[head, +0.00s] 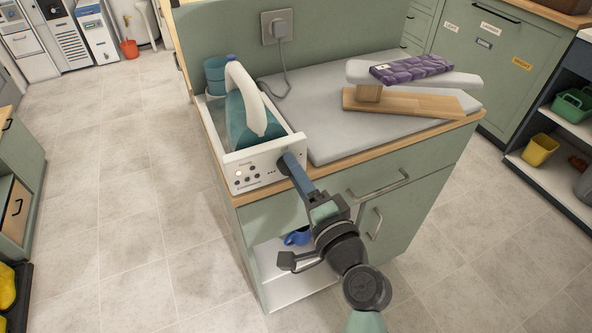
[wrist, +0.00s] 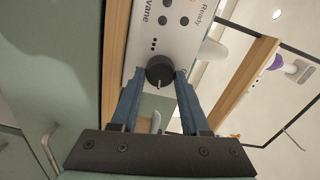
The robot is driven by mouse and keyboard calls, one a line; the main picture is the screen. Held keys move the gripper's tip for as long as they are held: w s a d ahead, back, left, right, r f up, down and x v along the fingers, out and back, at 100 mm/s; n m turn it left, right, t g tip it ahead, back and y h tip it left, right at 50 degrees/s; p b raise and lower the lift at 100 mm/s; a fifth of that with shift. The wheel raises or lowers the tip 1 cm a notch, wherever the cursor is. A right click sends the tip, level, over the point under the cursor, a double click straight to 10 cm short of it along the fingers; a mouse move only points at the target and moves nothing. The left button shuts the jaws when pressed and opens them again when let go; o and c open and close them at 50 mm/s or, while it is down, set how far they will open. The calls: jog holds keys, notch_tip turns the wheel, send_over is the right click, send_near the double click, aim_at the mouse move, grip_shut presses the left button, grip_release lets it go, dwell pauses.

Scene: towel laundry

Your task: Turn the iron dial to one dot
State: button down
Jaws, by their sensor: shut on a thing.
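The iron dial (wrist: 159,72) is a round black knob on the white front panel (head: 254,168) of the iron station. In the wrist view a light pointer mark on it faces the bottom of the picture. A group of dots (wrist: 153,43) is printed on the panel beside the dial. My gripper (wrist: 159,78) has its blue fingers on either side of the dial and is shut on it. In the head view my gripper (head: 287,161) reaches the panel's right part and hides the dial. The iron (head: 240,122), teal with a white handle, rests behind the panel.
An ironing board (head: 310,100) covers the counter, with a small sleeve board (head: 455,79) carrying a folded purple towel (head: 411,68). A cord runs to a wall socket (head: 277,27). A teal cup (head: 215,75) stands behind the iron.

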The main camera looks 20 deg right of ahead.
dwell(0.3)
jog(key=shift+c, duration=2)
grip_release()
jog(key=shift+s, duration=0.15)
jog(key=s+b, duration=0.1)
jog(key=s, duration=1.1)
jog(key=shift+s+d, duration=0.25)
jog(key=shift+s, duration=0.15)
